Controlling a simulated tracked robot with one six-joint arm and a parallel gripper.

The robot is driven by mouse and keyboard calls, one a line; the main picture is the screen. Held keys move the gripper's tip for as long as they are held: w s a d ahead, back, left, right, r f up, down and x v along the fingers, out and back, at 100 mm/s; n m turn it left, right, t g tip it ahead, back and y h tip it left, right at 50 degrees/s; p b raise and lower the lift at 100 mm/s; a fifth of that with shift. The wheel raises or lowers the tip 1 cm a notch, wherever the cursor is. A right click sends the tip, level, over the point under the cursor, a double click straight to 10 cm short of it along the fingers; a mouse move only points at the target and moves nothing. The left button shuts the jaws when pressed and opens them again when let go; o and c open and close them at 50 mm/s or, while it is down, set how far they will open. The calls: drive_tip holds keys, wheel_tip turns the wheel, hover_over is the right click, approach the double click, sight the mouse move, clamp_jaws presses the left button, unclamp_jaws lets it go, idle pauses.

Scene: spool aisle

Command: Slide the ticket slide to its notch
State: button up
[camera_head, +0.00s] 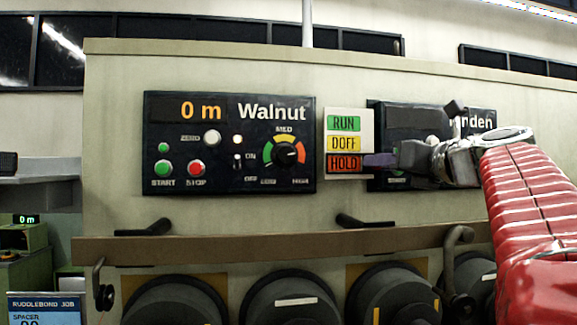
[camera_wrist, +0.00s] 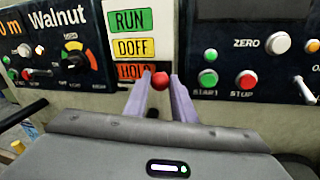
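The ticket slide is a pale card (camera_head: 349,116) with a green RUN, a yellow DOFF and an orange HOLD label, between the Walnut and right-hand panels. A red knob (camera_wrist: 160,80) stands in front of the HOLD label, the lowest one, in the wrist view. My gripper (camera_head: 371,161) reaches in from the right at HOLD height. In the wrist view my gripper's fingertips (camera_wrist: 160,77) are on either side of the red knob, with little or no gap. I cannot tell whether they touch it. The knob is hidden in the head view. I see no notch clearly.
The Walnut panel (camera_head: 230,143) is left of the card, with buttons and a dial. The right-hand panel (camera_wrist: 250,50) with its own buttons is close to my gripper. A brown rail (camera_head: 270,245) with black handles runs below, above several dark spools (camera_head: 290,300).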

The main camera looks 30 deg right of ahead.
drive_tip(key=c, duration=0.5)
drive_tip(key=shift+r, duration=4.45)
drive_tip(key=o, duration=1.1)
drive_tip(key=shift+o, duration=0.2)
drive_tip(key=shift+s, duration=0.1)
